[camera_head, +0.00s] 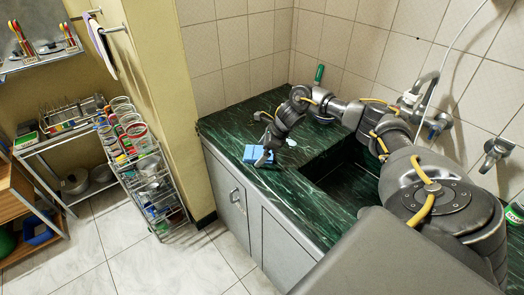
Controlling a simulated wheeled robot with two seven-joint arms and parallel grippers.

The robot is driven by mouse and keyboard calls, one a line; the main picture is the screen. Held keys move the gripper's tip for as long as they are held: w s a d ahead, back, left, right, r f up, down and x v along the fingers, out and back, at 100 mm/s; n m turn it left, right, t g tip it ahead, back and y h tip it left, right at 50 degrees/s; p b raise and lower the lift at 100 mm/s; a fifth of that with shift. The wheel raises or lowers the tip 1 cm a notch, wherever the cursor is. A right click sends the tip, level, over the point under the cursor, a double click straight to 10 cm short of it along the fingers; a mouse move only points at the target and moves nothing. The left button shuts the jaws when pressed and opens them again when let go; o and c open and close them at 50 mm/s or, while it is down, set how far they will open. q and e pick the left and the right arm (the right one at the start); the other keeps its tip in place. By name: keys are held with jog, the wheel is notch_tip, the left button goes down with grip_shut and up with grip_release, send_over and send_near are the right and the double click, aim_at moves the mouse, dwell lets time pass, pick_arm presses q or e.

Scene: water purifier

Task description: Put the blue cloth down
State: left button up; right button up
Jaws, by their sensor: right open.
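A small blue cloth (251,153) lies on the dark green marble counter (228,128), close to the front edge. My right gripper (264,160) reaches in from the right and points down at the cloth's right side. Its fingers are open and close to the cloth; I cannot tell whether they touch it. The fingers hide part of the cloth. My left gripper is not in view.
A sunken basin (345,185) lies right of the cloth. A green-handled item (319,74) stands at the back wall, and taps (494,152) are on the tiled wall. A wire rack (155,190) stands on the floor at left. The counter's left end is clear.

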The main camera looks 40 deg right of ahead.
jog(key=shift+r, duration=0.25)
jog(key=shift+s+d+r, duration=0.1)
jog(key=shift+d+r, duration=0.05)
jog(key=shift+r, duration=0.1)
jog(key=b+v, duration=0.1)
jog(key=v, duration=1)
jog(key=shift+r, duration=0.1)
